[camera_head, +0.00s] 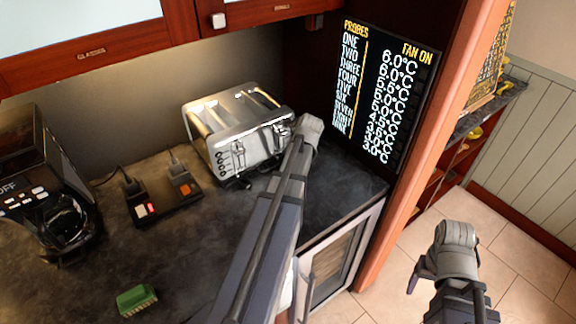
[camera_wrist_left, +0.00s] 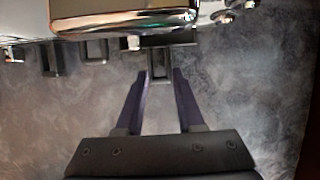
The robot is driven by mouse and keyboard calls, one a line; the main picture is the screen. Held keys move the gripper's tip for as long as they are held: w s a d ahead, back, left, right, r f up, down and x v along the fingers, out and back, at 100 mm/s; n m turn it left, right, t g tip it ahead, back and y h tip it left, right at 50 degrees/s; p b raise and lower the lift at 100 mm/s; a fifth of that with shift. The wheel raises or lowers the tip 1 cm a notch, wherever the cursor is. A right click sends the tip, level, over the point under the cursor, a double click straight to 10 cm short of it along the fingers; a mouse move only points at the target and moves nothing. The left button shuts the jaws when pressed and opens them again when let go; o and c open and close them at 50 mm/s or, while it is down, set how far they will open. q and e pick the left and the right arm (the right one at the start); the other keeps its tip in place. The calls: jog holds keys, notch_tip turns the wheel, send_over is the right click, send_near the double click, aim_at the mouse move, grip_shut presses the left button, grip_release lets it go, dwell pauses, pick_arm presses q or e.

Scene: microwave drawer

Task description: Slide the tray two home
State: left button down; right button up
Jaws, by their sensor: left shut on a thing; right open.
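A chrome toaster (camera_head: 235,155) stands on the dark counter; its edge also shows at the top of the left wrist view (camera_wrist_left: 125,15). Below that edge several small dark tabs stick out. My left gripper (camera_wrist_left: 160,76) has its two purple fingers on either side of one dark tab (camera_wrist_left: 160,65), shut on it. I take this tab to be tray two's handle, but no label shows on it. In the head view my left arm covers the left fingers. My right gripper (camera_head: 418,278) is open and empty, over the tiled floor at the right.
A black device with buttons (camera_head: 50,200) and a power block (camera_head: 163,197) stand left on the counter. A green block (camera_head: 137,299) lies at the front. Cabinets (camera_head: 160,40) overhang the counter.

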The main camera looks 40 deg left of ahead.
pick_arm(q)
jog(key=shift+w+a, duration=0.25)
jog(key=shift+a, duration=0.25)
jog(key=shift+c, duration=2.2)
grip_release()
jog(key=shift+d, duration=0.1)
pick_arm(e)
jog(key=shift+s+a, duration=0.15)
jog(key=shift+a, duration=0.3)
pick_arm(q)
jog(key=p+v, duration=0.7)
jog(key=shift+d+r, duration=0.2)
jog(key=shift+r, duration=0.2)
pick_arm(e)
notch_tip(320, 180, up, 7)
pick_arm(q)
jog(key=shift+d, duration=0.1)
